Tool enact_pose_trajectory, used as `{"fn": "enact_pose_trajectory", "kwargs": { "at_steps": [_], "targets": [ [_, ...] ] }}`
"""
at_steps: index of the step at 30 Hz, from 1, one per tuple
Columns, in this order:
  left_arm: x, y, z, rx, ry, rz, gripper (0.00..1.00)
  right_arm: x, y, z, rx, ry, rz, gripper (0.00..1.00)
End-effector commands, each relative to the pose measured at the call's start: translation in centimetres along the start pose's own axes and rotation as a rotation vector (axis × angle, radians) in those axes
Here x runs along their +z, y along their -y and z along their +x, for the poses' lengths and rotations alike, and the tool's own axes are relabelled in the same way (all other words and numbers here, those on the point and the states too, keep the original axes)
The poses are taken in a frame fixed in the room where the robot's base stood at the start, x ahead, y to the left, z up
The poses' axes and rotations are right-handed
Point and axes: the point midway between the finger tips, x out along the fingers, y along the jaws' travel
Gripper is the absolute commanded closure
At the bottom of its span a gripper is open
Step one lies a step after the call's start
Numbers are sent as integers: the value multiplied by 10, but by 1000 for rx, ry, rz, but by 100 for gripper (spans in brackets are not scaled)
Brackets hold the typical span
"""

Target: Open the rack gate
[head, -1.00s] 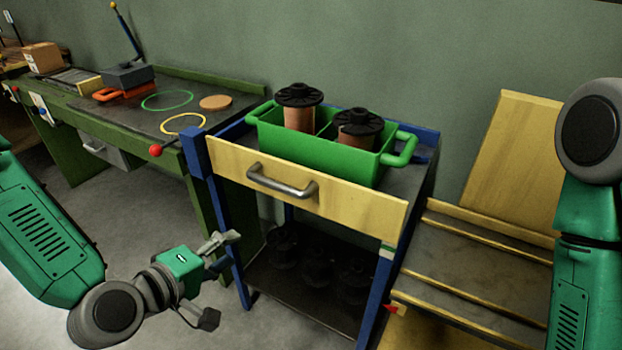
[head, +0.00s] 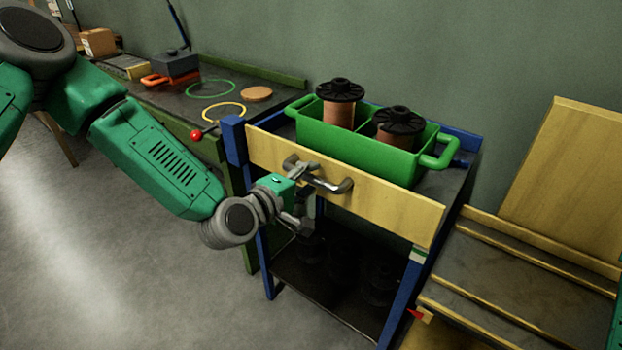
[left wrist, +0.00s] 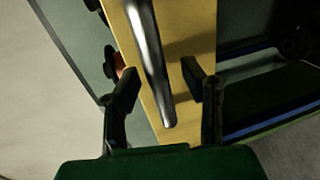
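The rack gate (head: 395,203) is a pale wooden panel across the front of the blue rack, closed, with a curved metal handle (head: 335,185). My left gripper (head: 304,194) is at the handle's left part in the head view, its fingers spread. In the left wrist view the handle (left wrist: 149,58) runs between the two open fingertips (left wrist: 161,82), with a gap visible on each side. The gate's wooden face (left wrist: 190,35) lies just beyond the fingers. My right gripper is not in view.
A green tote (head: 365,150) with two spools stands on the rack behind the gate. Dark spools sit on the lower shelf (head: 330,302). A green bench (head: 200,105) is to the left, and a wooden stand (head: 530,270) to the right. The floor in front is clear.

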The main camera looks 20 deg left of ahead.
Motion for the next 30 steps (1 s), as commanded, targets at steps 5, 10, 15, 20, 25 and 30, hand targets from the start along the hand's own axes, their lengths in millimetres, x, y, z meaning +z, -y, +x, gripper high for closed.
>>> {"fn": "enact_pose_trajectory", "kwargs": {
  "at_steps": [5, 10, 15, 20, 25, 30],
  "targets": [
    [0, 0, 8, -1, 0, -2, 62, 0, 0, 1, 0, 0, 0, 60],
    [0, 0, 9, -1, 0, -2, 62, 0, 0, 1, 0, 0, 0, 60],
    [0, 0, 9, -1, 0, -1, 98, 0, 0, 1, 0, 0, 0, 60],
    [0, 0, 9, -1, 0, -1, 100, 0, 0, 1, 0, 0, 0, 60],
    [-1, 3, 8, 8, 0, -1, 100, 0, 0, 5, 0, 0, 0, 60],
    [0, 10, 5, 55, 0, -2, 100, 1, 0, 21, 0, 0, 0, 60]
  ]
}}
